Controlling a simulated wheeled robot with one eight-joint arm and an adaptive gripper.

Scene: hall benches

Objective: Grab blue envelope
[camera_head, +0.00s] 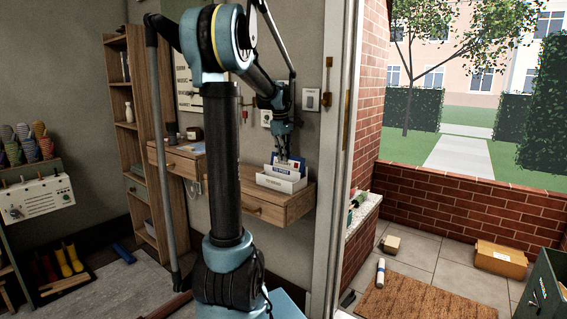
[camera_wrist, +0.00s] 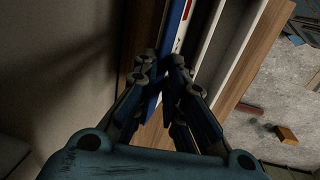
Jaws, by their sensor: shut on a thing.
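The blue envelope (camera_head: 281,169) stands upright in a white letter holder (camera_head: 279,184) on the wooden wall shelf. My gripper (camera_head: 289,158) is above the holder, pointing down, with its fingers around the top of the envelope. In the wrist view the blue envelope (camera_wrist: 172,35) runs up from between the fingertips of my gripper (camera_wrist: 164,78), which are shut on it. The white holder (camera_wrist: 225,40) lies beside it to the right. The lower part of the envelope is hidden by the holder's front in the head view.
The wooden shelf with a drawer (camera_head: 265,205) carries the holder. A door frame (camera_head: 335,160) stands close to the right. A tall shelf unit (camera_head: 130,110) is at the left. Boots (camera_head: 68,260) stand on the floor at the left. Outside lies a cardboard box (camera_head: 500,260).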

